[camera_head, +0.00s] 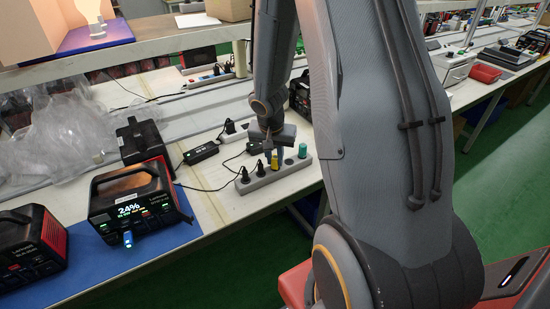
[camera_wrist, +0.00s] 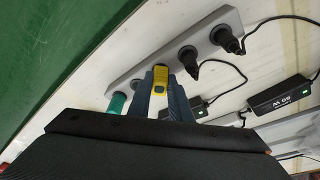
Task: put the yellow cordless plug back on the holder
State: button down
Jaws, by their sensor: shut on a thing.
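The yellow cordless plug (camera_wrist: 160,78) is between my gripper's two blue-grey fingers in the wrist view, and it also shows in the head view (camera_head: 275,165). My gripper (camera_wrist: 160,98) is shut on it, low over the holder (camera_head: 262,179). The holder is a long grey strip with round sockets, seen also in the wrist view (camera_wrist: 227,22). The plug stands in line with the row of sockets, between black plugs and a green plug (camera_head: 303,150). I cannot tell how deep its lower end sits in a socket, because the fingers and the plug hide it.
Two black corded plugs (camera_wrist: 222,37) (camera_wrist: 188,57) stand in the holder beside the yellow one, with cables across the table. A black adapter (camera_head: 201,153) lies behind. A power station (camera_head: 131,199) with a lit display stands at left. Green floor lies beyond the table edge.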

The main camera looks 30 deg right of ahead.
jog(key=shift+f, duration=0.1)
jog(key=c, duration=1.5)
grip_release()
jog(key=shift+c, duration=0.2)
jog(key=v, duration=0.8)
jog(key=shift+p, duration=0.3)
jog(key=s+a+r+n+y, duration=0.2)
jog(key=s+a+r+n, duration=0.3)
jog(key=s+a, duration=0.8)
jog(key=n, duration=0.3)
jog(key=shift+n+g, duration=0.3)
jog(key=shift+g, duration=0.1)
